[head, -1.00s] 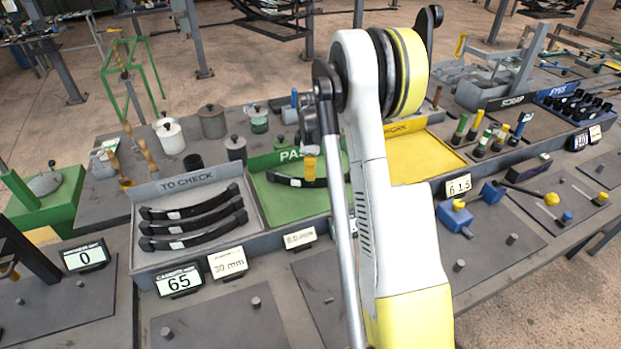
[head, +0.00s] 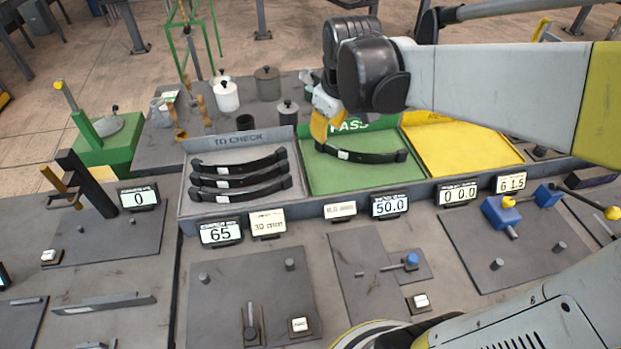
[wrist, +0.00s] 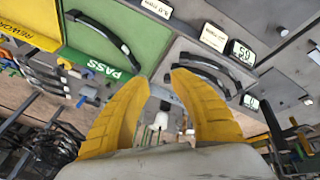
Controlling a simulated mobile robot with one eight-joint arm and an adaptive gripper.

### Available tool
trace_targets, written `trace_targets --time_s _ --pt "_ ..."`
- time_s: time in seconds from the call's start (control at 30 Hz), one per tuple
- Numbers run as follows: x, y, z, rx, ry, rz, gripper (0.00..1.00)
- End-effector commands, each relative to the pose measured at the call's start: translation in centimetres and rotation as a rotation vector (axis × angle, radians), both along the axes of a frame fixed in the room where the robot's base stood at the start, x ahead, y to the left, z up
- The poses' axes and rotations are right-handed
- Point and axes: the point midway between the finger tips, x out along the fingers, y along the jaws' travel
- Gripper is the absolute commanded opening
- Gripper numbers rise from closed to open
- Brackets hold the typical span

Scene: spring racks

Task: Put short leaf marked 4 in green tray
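Three dark curved leaves lie stacked front to back in the grey TO CHECK tray (head: 186,205); the middle one (head: 238,181) has a small white tag. Another dark leaf (head: 362,155) with a white tag lies in the green PASS tray (head: 330,182); it also shows in the wrist view (wrist: 100,36). The marks on the tags are too small to read, so I cannot tell which is 4. My gripper (head: 320,135) is above the back left of the green tray. In the wrist view its yellow fingers (wrist: 155,84) are apart with nothing between them.
The yellow REWORK tray (head: 465,150) stands right of the green tray. Several pots, including a white one (head: 226,97), stand behind the trays. Number displays (head: 221,233) and label cards line the front. A green stand (head: 105,140) is at the left.

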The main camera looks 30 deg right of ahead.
Motion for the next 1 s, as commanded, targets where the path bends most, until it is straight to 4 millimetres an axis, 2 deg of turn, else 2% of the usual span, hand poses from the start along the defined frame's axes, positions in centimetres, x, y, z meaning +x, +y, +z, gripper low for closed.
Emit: trace_targets --time_s 0.03,0.2,0.4,0.6,1.0 --pt "-1.9 1.6 0.4 0.019 -0.029 -0.029 0.27" --pt "-7.4 6.0 0.8 0.114 -0.131 -0.158 0.27" --pt "-12.0 8.9 -0.5 0.223 -0.215 -0.273 0.27" --pt "-13.6 9.9 -1.3 0.275 -0.247 -0.321 0.27" --pt "-13.7 10.0 -1.3 0.278 -0.248 -0.325 0.27"
